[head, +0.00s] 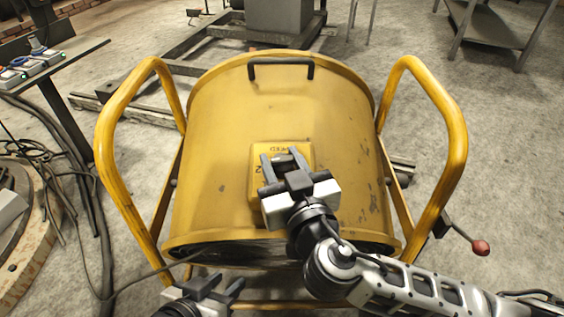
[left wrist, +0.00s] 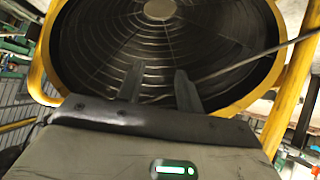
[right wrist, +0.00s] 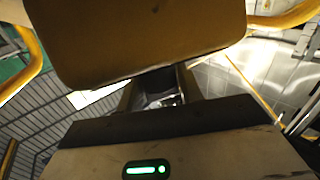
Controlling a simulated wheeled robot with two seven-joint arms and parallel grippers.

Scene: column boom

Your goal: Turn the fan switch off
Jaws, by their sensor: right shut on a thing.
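The yellow drum fan (head: 225,120) stands in the middle of the head view. Its yellow switch box (head: 259,153), with the lettering "SPEED" and a "2", sits on the drum's near upper side. My right gripper (head: 281,157) is over this box, its fingers on either side of the dark fan switch (right wrist: 158,88), which shows between them in the right wrist view. The switch's pointer direction is hidden. My left gripper (head: 226,283) is below the drum's front rim, with fingers apart and empty; the left wrist view shows it before the fan grille (left wrist: 160,40).
Yellow tube handles stand left (head: 108,140) and right (head: 455,140) of the drum. A red-knobbed lever (head: 480,247) sticks out at the right. A cable reel (head: 35,235) and loose cables lie at the left. A side table (head: 55,68) holds small devices.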

